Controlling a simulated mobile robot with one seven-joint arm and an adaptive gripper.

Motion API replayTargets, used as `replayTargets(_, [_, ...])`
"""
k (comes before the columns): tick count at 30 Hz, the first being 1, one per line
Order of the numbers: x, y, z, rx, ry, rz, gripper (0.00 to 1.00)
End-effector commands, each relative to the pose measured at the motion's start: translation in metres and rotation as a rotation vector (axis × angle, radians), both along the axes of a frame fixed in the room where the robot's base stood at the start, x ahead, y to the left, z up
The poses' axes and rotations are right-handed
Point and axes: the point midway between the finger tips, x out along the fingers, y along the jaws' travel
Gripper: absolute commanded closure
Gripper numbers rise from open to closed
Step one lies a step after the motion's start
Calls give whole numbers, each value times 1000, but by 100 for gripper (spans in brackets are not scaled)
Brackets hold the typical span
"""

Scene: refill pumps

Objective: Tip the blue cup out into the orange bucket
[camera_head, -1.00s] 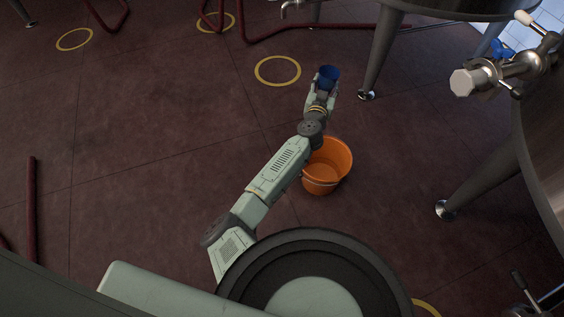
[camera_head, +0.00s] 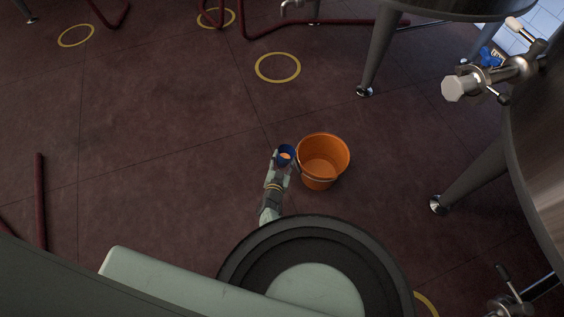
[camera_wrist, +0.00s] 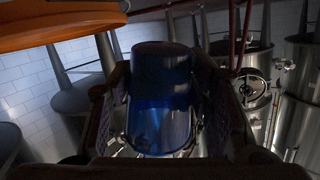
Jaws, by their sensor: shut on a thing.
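The blue cup (camera_head: 286,151) is in my gripper (camera_head: 284,157), just left of the orange bucket in the head view. Its mouth faces the head camera and something orange-toned shows inside. In the wrist view the cup (camera_wrist: 160,95) stands between the two fingers of my gripper (camera_wrist: 160,110), which are shut on it. The orange bucket (camera_head: 333,150) stands upright on the floor with its mouth open upward; its inside looks empty. In the wrist view an orange rim (camera_wrist: 60,25) fills the top left, close to the cup. The cup is beside the bucket, not over it.
Steel tanks on legs (camera_head: 540,120) stand at the right, with a valve (camera_head: 495,75) sticking out. A tank leg (camera_head: 475,182) stands right of the bucket. Red hoses (camera_head: 310,23) lie at the back and at the left (camera_head: 40,200). The floor left of the cup is clear.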

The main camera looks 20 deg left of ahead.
Motion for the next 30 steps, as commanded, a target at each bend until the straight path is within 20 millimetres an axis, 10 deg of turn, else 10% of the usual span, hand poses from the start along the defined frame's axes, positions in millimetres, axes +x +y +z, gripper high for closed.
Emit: replayTargets(30, [28, -49, 58, 340, 288, 4, 86])
